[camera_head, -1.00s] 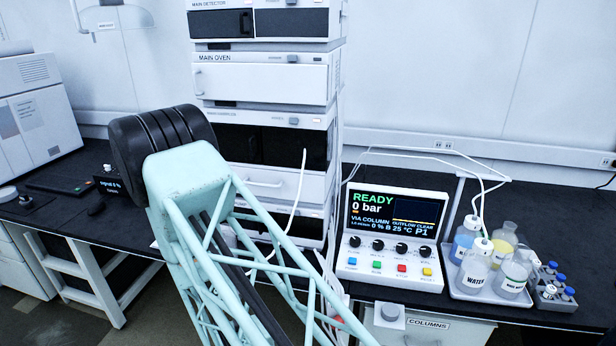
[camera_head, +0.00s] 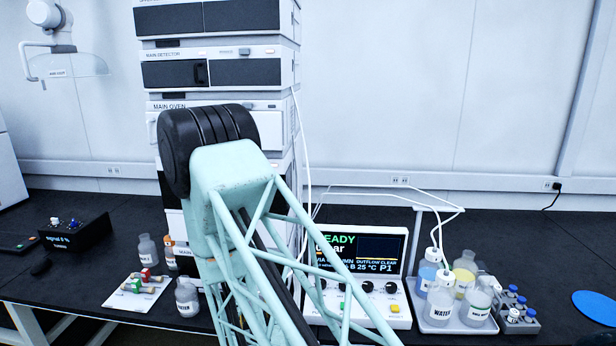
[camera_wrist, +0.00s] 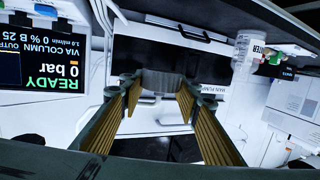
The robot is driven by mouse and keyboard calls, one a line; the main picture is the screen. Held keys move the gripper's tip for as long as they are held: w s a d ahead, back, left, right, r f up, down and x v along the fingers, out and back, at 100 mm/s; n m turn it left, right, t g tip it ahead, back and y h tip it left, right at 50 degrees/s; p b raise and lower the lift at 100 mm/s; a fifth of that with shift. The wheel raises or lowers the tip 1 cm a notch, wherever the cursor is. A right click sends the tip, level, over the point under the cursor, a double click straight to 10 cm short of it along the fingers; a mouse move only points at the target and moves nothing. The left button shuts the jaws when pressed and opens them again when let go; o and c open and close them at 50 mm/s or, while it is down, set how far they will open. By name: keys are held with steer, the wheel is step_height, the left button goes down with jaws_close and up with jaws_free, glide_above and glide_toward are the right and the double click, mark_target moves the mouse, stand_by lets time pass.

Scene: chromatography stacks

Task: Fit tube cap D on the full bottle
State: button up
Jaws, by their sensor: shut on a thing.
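In the wrist view my gripper (camera_wrist: 160,85) has its gold-padded fingers closed on a grey, ribbed-looking piece (camera_wrist: 160,80). I cannot tell whether this is tube cap D. My arm hides the gripper in the head view. A tray (camera_head: 458,325) at the right holds a blue bottle (camera_head: 426,271) and a water bottle (camera_head: 439,301), both with white tube caps, plus a yellow bottle (camera_head: 464,274) and a clear bottle (camera_head: 478,303) without tubes. Several small bottles, such as a clear one (camera_head: 187,298), stand at the left. I cannot tell which bottle is the full one.
The instrument stack (camera_head: 222,70) rises behind my arm, with a white tube (camera_head: 304,190) hanging beside it. The control panel (camera_head: 393,311) reads READY. A vial rack (camera_head: 516,312) is right of the tray. A white board (camera_head: 140,292) with small parts lies left.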

steer(key=w+d+r+m+h, duration=0.2)
steer(key=w+d+r, duration=0.1)
steer(key=d, duration=0.9)
steer(key=w+d+r+m+h, duration=0.2)
steer(key=w+d+r+h, duration=0.1)
steer(key=d, duration=0.9)
steer(key=w+d+r+m+h, duration=0.2)
steer(key=w+d+r+h, duration=0.1)
steer(key=d, duration=0.9)
steer(key=shift+w+r+g, duration=0.2)
steer(key=shift+r+g, duration=0.1)
steer(key=shift+r, duration=0.55)
steer(key=shift+d, duration=0.15)
